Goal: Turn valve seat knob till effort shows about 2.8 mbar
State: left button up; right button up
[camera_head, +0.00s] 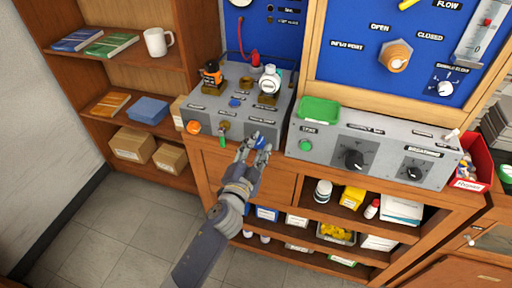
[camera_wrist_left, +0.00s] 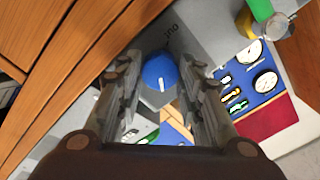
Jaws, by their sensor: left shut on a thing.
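A blue knob (camera_head: 261,142) with a white mark sits on the front of the left grey test unit (camera_head: 240,103). My left gripper (camera_head: 253,146) reaches it from below and is shut on it. In the left wrist view the blue knob (camera_wrist_left: 160,72) lies between the two fingers of the left gripper (camera_wrist_left: 161,88), its white line slanting slightly. The fingers hide parts of the knob's sides. No mbar reading can be made out in these frames. My right gripper is not in view.
An orange knob (camera_head: 193,127) and a green-tipped part (camera_head: 223,126) are left on the same front. The grey box (camera_head: 372,150) with black dials stands to the right. Bottles and a regulator (camera_head: 212,74) stand on top. Shelves lie below.

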pick_arm(q)
jog(key=m, duration=0.3)
jog(key=shift+m, duration=0.4)
jog(key=shift+f+m, duration=0.1)
jog(key=shift+m, duration=1.7)
jog(key=o, duration=1.1)
jog(key=shift+d, duration=0.1)
jog(key=shift+c, duration=0.2)
jog(key=v, duration=1.2)
